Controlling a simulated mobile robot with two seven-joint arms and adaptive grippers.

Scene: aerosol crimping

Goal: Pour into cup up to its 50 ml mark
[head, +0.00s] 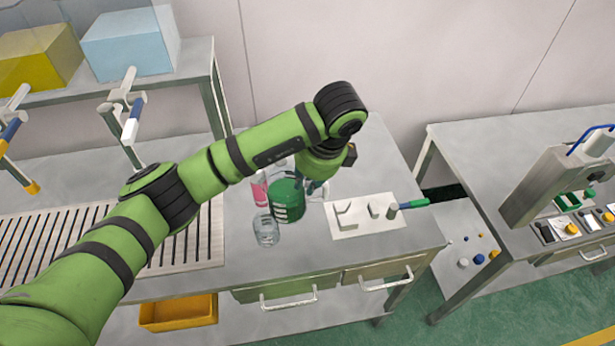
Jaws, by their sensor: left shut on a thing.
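My left gripper (318,187) reaches down over the metal bench and is shut on a bottle of green liquid (287,200), at its right side. A clear cup (266,231) stands on the bench just in front and left of the bottle. It looks empty; its marks are too small to read. My right gripper is out of view.
A container with pink contents (259,190) stands behind the cup, partly hidden. A white plate with small fittings (365,216) lies to the right. A slotted grate (205,240) is on the left. A crimping machine (560,185) stands on the right bench. The bench front is clear.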

